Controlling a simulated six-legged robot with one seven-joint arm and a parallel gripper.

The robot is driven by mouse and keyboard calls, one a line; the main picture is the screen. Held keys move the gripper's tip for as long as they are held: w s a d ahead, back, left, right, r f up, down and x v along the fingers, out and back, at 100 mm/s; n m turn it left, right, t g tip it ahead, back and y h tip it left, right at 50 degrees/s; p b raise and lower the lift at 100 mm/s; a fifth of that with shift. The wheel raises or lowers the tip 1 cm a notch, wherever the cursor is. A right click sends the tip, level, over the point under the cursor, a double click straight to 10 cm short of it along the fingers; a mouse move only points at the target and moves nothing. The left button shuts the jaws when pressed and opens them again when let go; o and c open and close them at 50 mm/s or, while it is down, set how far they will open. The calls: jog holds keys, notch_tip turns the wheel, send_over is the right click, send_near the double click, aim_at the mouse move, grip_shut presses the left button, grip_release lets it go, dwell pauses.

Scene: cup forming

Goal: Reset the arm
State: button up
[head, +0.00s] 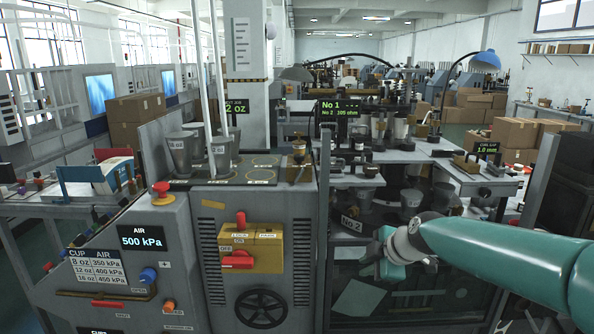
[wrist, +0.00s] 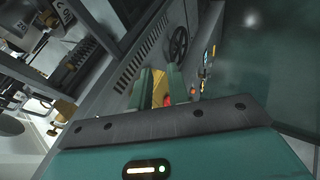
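My teal arm (head: 490,245) reaches in from the right in the head view. My gripper (head: 372,258) is in front of the machine's dark lower right section, right of the yellow switch panel. In the wrist view my gripper (wrist: 160,78) shows two green fingers apart, with a gap between them. The yellow panel (wrist: 158,92) and a bit of red show through that gap, behind the fingers. Nothing is seen held. The fingertips are small and partly dark in the head view.
The grey machine has a yellow panel (head: 270,247) with red handles, a black handwheel (head: 261,307) and an air display (head: 142,241) reading 500 kPa. Grey cups (head: 181,153) stand on its top left.

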jog(key=s+a+f+m+g+h, duration=0.3)
jog(key=s+f+m+h, duration=0.1)
jog(key=s+f, duration=0.35)
jog(key=s+d+r+m+t, duration=0.1)
jog(key=s+r+m, duration=0.3)
jog(key=s+m, duration=0.3)
jog(key=s+d+r+m, duration=0.1)
jog(key=s+r+m, duration=0.3)
jog(key=s, duration=1.1)
jog(key=m, duration=0.3)
jog(key=shift+r+t+h, duration=0.2)
jog(key=shift+t+h, duration=0.1)
jog(key=shift+t, duration=0.1)
